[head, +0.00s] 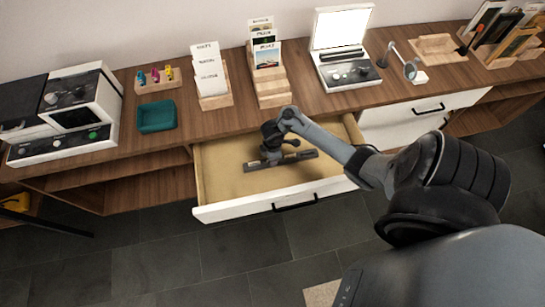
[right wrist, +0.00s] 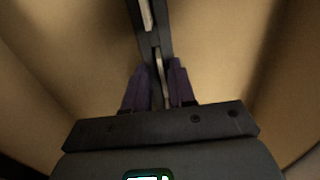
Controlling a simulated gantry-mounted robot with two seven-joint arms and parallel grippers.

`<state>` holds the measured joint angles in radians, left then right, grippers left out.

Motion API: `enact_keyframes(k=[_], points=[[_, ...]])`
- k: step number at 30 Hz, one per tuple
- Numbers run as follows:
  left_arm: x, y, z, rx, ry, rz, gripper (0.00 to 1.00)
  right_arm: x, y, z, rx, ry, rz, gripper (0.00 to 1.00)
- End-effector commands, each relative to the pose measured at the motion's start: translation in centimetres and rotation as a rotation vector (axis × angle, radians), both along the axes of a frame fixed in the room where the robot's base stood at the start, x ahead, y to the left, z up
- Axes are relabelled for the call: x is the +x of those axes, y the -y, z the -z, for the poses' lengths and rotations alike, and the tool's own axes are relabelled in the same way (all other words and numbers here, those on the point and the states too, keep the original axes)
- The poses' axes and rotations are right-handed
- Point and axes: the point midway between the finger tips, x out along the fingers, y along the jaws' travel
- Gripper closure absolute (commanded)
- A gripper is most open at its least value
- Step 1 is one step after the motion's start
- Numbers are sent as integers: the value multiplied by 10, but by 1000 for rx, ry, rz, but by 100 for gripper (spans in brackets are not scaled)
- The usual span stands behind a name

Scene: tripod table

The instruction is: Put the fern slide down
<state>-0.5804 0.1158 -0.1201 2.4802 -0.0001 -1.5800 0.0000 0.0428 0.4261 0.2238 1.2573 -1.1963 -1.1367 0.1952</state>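My right gripper (head: 272,155) reaches down into the open drawer, over a dark narrow slotted bar (head: 300,157) lying on the drawer floor. In the right wrist view my right gripper's two dark fingers (right wrist: 160,82) stand on either side of a thin pale strip (right wrist: 160,64), in line with the dark bar (right wrist: 137,10). The strip may be the edge of a slide; no fern picture shows, so I cannot tell which slide it is. Whether the fingers press on it is unclear. My left gripper is not in view.
The drawer (head: 225,165) is pulled out, its floor otherwise bare. On the desktop are a teal tray (head: 157,117), card holders (head: 214,99), a lit viewer (head: 345,72), a magnifier (head: 410,70) and a white machine (head: 75,115) at left.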

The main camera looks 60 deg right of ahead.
Motion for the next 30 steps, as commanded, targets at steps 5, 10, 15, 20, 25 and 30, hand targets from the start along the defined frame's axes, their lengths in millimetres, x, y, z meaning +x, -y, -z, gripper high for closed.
enact_keyframes(k=[5,10,15,20,25,30], points=[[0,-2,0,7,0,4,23,0,0,0,0,0,0,71],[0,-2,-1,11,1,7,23,0,0,-2,1,1,0,71],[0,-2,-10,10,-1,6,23,1,0,-17,1,2,-1,71],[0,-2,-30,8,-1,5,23,1,0,-45,-1,2,0,71],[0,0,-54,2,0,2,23,1,0,-78,-1,2,-1,71],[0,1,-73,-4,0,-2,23,1,0,-106,-1,2,-1,71]])
